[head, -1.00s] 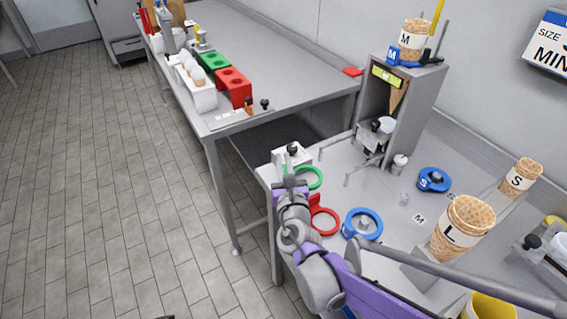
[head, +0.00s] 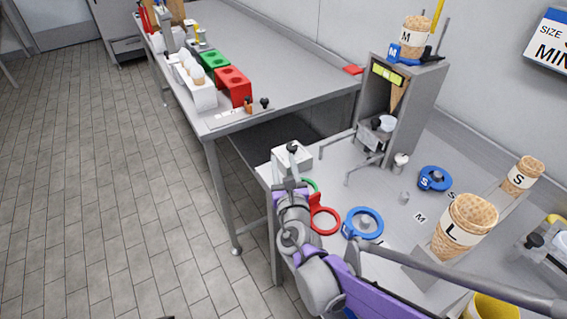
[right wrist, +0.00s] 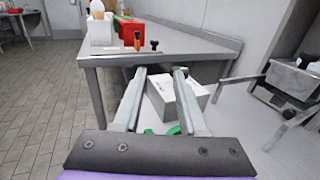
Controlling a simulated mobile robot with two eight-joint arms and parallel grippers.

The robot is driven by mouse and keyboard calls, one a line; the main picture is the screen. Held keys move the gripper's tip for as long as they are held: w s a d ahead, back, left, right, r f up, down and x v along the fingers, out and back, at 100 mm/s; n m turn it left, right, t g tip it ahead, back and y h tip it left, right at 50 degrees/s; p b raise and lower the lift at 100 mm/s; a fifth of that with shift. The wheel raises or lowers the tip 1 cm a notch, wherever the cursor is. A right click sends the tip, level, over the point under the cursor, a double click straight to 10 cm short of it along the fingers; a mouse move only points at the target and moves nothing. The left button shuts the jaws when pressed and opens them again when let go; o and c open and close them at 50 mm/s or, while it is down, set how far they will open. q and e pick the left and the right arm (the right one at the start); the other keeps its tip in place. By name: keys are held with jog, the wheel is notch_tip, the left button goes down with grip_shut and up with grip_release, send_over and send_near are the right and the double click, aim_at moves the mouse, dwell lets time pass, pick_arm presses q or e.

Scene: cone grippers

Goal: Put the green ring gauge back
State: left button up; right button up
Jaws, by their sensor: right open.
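The green ring gauge (head: 311,186) lies at the left end of the right-hand bench, between the white box and the red ring. My right gripper hides most of it. In the right wrist view, a small part of the green ring (right wrist: 174,130) shows low between the fingers. My right gripper (head: 291,159) is open and stands over the bench's left edge, with its fingers toward the white box. Its two fingers are apart in the right wrist view (right wrist: 160,75), with nothing seen gripped between their tips. My left gripper is not in view.
The white box (head: 306,160) is just beyond my fingers. A red ring (head: 325,231) and a blue ring (head: 377,216) lie nearby; another blue gauge (head: 433,186) lies farther right. A grey stand (head: 424,92) rises behind. Cones stand in a holder at right.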

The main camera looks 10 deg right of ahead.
jog(key=shift+r, duration=0.2)
jog(key=s+p, duration=0.2)
jog(key=s, duration=1)
jog(key=shift+a+r, duration=0.3)
jog(key=shift+r, duration=0.1)
